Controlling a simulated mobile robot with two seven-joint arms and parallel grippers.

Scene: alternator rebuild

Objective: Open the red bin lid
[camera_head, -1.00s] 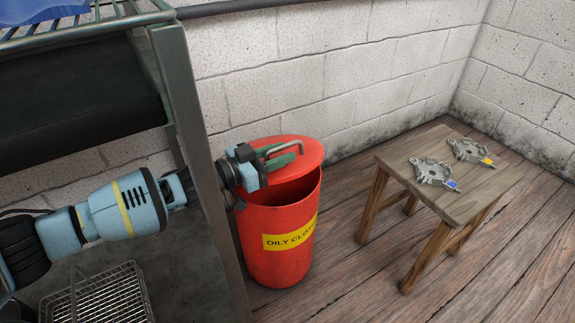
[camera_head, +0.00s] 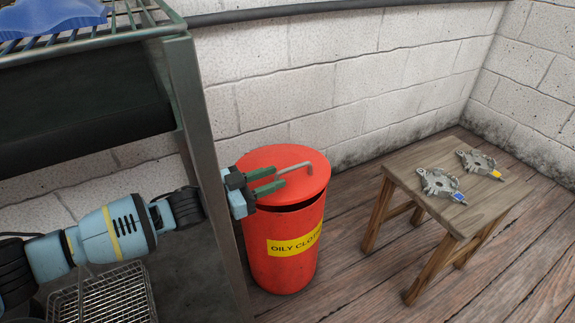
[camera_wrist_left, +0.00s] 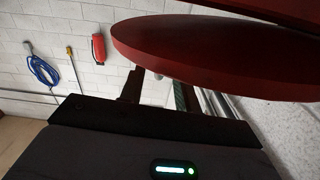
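The red bin (camera_head: 283,250) stands on the floor beside the grey rack, with a yellow "OILY CLOTHS" label partly readable. Its round red lid (camera_head: 272,157) is nearly down, with a narrow dark gap at the front rim. A bent metal handle (camera_head: 295,167) sits on the lid. My left gripper (camera_head: 275,180) is at the lid's left side, its green fingers parted near the handle's left end. In the left wrist view the lid (camera_wrist_left: 200,60) fills the upper right, and the fingers are apart. Whether they touch the handle is unclear. My right gripper is not seen.
The rack's metal post (camera_head: 205,150) stands close left of the bin. A wooden stool (camera_head: 440,205) with two metal housings is on the right. A wire basket (camera_head: 105,298) sits at lower left. Floor between bin and stool is clear.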

